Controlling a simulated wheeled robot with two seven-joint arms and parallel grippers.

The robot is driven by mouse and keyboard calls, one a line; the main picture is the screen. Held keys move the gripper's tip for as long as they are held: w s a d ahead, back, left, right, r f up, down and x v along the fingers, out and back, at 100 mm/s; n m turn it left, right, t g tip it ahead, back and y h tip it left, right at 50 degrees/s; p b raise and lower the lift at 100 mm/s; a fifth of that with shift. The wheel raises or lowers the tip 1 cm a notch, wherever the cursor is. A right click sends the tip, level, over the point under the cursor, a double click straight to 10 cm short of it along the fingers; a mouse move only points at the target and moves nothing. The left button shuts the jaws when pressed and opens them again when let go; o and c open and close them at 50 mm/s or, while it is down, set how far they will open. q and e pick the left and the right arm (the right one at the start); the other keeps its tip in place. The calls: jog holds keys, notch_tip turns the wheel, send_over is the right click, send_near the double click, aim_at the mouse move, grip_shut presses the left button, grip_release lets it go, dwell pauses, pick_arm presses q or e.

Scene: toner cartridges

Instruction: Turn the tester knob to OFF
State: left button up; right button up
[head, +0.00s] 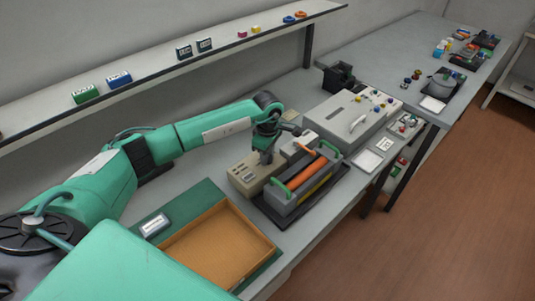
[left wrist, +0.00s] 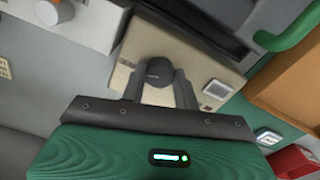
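The tester (head: 246,176) is a beige box on the bench in the head view. It also shows in the left wrist view (left wrist: 120,82). Its dark round knob (left wrist: 157,70) is in the middle of the left wrist view; my gripper hides it in the head view. A small white display panel (left wrist: 216,90) sits beside the knob on the tester. My left gripper (head: 266,158) points down over the tester. In the left wrist view its two fingers (left wrist: 160,84) are apart, one on each side of the knob. Whether they touch it is unclear. My right gripper is out of view.
An orange cartridge (head: 306,172) in a grey cradle with green handles stands right beside the tester. A brown tray (head: 262,240) on a green mat lies in front. A large grey machine (head: 345,122) stands behind. A shelf (head: 150,65) runs above the bench.

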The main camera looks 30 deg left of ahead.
pick_arm(q)
jog(key=c, duration=0.3)
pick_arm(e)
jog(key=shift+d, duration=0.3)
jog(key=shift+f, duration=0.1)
